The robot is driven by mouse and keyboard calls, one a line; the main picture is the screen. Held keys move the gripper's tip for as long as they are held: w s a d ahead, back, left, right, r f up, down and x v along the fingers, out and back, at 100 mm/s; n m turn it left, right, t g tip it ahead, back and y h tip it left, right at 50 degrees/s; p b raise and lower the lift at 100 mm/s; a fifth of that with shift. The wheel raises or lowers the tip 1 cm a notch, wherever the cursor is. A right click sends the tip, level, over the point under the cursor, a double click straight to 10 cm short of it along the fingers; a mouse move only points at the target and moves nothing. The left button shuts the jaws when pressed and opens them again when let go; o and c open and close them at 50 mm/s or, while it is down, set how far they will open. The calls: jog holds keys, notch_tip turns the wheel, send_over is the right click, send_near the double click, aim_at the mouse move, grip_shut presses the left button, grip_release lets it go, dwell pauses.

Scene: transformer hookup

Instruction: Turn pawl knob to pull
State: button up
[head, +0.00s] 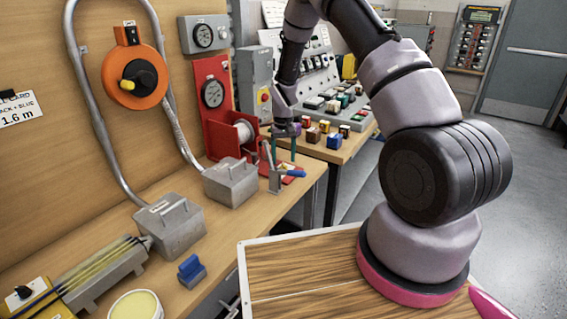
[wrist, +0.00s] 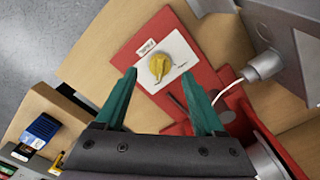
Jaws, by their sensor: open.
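The knob shows between and just past the fingertips, and I see no contact. In the head view my gripper (head: 283,161) points down beside the red winch frame (head: 219,138) and its pale spool (head: 243,135). The knob cannot be made out in the head view.
Small coloured blocks (head: 313,134) sit on a table behind. A white cable (wrist: 226,89) runs beside one finger.

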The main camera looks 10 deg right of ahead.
notch_tip(320, 180, up, 8)
dwell(0.5)
jog(key=s+d+r+m+t, duration=0.1)
jog(key=s+r, duration=0.2)
jog(key=r, duration=0.5)
jog(key=s+d+r+t+y, duration=0.15)
jog(key=s+r, duration=0.25)
jog(key=r, duration=0.4)
jog(key=s+d+r+m+t, duration=0.1)
jog(key=s+r, duration=0.2)
jog(key=r, duration=0.6)
jog(key=s+d+r+m+t, duration=0.1)
jog(key=s+r, duration=0.4)
jog(key=s, duration=0.6)
jog(key=s+d+r+m+t, duration=0.1)
jog(key=s+r, duration=0.3)
jog(key=s, duration=0.7)
jog(key=shift+s+d+r+t, duration=0.15)
jog(key=shift+d+r+t, duration=0.2)
jog(key=shift+t, duration=0.5)
